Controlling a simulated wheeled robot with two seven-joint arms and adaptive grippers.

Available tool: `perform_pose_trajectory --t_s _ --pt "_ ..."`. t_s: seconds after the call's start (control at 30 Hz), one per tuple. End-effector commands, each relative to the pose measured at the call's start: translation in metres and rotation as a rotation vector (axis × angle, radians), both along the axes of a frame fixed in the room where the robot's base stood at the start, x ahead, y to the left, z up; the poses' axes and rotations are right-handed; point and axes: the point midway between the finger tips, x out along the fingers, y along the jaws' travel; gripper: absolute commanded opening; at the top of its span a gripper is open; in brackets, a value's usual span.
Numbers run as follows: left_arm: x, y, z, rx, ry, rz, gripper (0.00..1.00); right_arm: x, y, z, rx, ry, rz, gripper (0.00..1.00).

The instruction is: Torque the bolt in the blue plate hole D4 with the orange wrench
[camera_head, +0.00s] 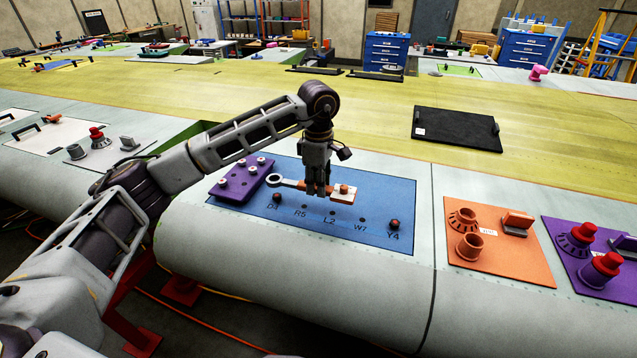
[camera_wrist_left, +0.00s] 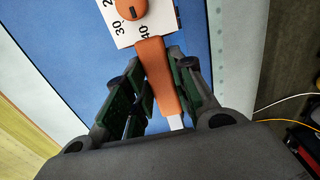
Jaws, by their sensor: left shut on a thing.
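The blue plate (camera_head: 300,222) lies on the pale wing surface, with a row of labelled holes. A dark-headed bolt (camera_head: 277,198) sits by the label D4 at the left end, and another bolt (camera_head: 393,224) sits by Y4 at the right end. My left gripper (camera_head: 316,189) is shut on the orange wrench, which it holds by the handle (camera_wrist_left: 157,75) over the plate. The wrench's grey ring end (camera_head: 275,180) points left, close to the D4 bolt in the picture but not around it. Its white dial block (camera_head: 343,193) points right. My right gripper is not in view.
A purple block (camera_head: 236,184) with several bolts stands at the plate's left end. An orange panel (camera_head: 500,262) and a purple panel (camera_head: 570,230) with raised fittings lie to the right.

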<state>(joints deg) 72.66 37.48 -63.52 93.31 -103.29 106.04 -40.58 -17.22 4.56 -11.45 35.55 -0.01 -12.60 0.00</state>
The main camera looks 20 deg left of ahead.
Motion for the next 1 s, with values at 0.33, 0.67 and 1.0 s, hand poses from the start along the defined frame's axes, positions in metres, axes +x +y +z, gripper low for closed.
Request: perform_pose_trajectory --t_s 0.33,0.67,1.0 --pt "0.000 0.000 -0.003 -0.001 -0.001 0.000 0.00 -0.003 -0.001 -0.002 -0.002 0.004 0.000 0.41" --pt "0.000 0.000 -0.022 0.000 0.000 0.000 0.00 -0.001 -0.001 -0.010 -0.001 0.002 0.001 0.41" --pt "0.000 0.000 -0.040 -0.001 -0.001 0.000 0.00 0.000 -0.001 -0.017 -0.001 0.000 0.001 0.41"
